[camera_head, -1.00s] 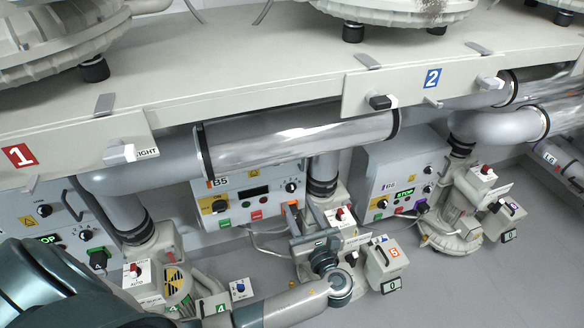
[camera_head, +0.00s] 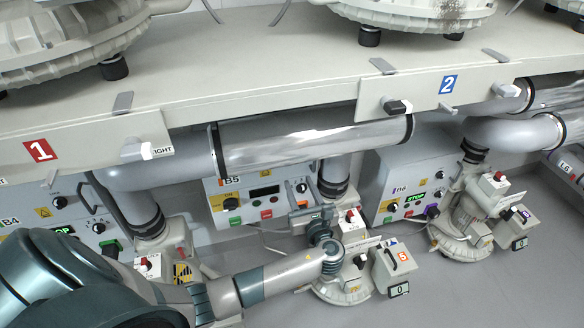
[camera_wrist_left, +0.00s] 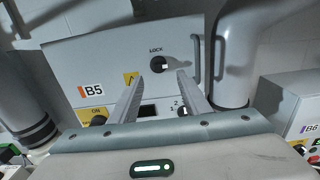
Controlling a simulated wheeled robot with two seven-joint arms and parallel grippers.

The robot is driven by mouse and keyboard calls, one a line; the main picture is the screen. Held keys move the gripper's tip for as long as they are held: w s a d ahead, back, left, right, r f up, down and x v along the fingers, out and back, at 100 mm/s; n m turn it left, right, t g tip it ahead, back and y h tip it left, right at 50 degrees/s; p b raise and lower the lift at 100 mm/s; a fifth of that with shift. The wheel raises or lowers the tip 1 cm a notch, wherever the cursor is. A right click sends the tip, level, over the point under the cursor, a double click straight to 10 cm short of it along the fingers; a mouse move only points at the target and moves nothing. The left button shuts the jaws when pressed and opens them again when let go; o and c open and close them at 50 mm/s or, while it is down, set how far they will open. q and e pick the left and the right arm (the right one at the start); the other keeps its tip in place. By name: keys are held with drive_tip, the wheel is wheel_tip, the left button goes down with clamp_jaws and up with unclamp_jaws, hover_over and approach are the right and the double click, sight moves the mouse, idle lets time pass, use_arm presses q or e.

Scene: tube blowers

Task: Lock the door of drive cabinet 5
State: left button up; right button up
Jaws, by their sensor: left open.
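Drive cabinet B5 (camera_head: 215,190) is a pale box under the bench, with its front panel partly hidden by my left arm and gripper. In the left wrist view the cabinet front (camera_wrist_left: 75,60) fills the middle, with a round lock (camera_wrist_left: 160,64) under the word LOCK near the top. A bar handle (camera_wrist_left: 220,60) is at the right side of the front. My left gripper (camera_head: 306,213) is in front of the cabinet's right part. In the wrist view its two fingers (camera_wrist_left: 161,80) are apart and empty, with the lock showing between and just beyond their tips. My right gripper is out of view.
A blower unit with an orange 5 tag (camera_head: 403,255) stands beside my left forearm. Cabinet B6 (camera_head: 375,185) is to the right. A large pipe (camera_head: 290,145) runs under the bench edge above cabinet B5. Grey floor (camera_head: 480,290) is clear at lower right.

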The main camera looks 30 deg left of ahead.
use_arm(q)
drive_tip(key=x, duration=0.8)
drive_tip(key=shift+w+a, duration=0.15)
drive_tip(key=shift+w, duration=0.05)
drive_tip(key=c, duration=1)
